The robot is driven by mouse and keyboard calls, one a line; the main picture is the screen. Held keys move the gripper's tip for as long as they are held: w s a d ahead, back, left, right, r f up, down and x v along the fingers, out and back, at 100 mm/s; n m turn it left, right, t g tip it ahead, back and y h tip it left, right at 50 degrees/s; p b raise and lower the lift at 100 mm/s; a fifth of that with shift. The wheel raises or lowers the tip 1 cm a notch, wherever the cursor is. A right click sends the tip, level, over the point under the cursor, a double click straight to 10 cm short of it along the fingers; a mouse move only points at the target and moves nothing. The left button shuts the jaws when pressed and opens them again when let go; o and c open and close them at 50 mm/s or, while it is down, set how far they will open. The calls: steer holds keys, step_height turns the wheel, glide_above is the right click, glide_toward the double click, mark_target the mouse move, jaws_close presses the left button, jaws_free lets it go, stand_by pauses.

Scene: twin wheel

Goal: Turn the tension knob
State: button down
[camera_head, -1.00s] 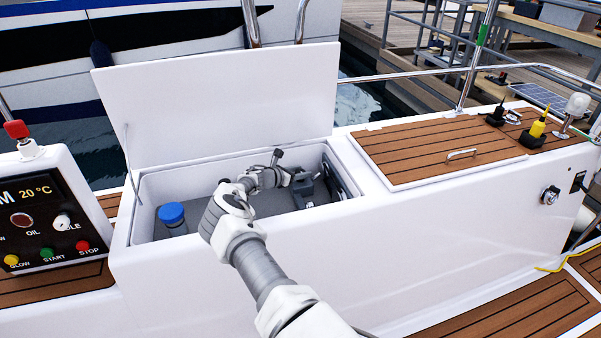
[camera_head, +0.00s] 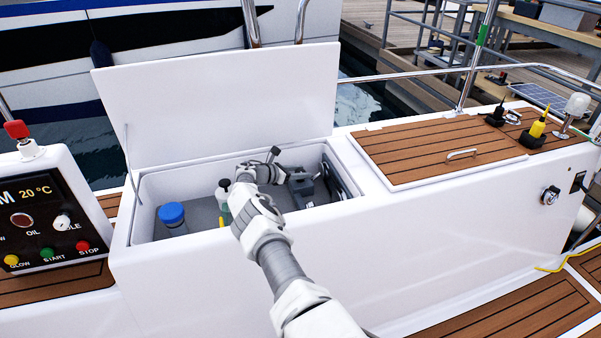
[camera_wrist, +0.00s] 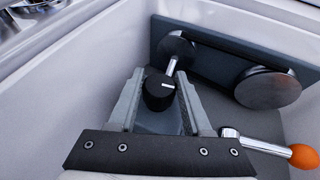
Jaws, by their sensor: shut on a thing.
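A black round knob (camera_wrist: 158,94) with a white pointer line shows in the wrist view. My gripper (camera_wrist: 160,80) has one grey finger on each side of the knob and is shut on it. The pointer line points roughly to the right. In the head view my gripper (camera_head: 301,184) is low inside the right part of the open white locker (camera_head: 150,190). The knob itself is too small or hidden to make out there.
Close to my gripper are a metal rod with a dark round end (camera_wrist: 176,47), a round metal disc (camera_wrist: 268,88) and an orange-tipped lever (camera_wrist: 303,156). A blue-capped container (camera_head: 173,215) and bottles (camera_head: 224,195) stand left in the locker. The raised lid (camera_head: 220,100) is behind.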

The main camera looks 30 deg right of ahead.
steer(key=shift+f, duration=0.1)
stand_by(0.3)
steer(key=shift+c, duration=1.7)
jaws_free()
steer(key=shift+a+r+p, duration=0.4)
steer(key=p+v, duration=0.5)
steer(key=v, duration=1.1)
steer(key=shift+a+p, duration=0.25)
steer(key=shift+p, duration=0.1)
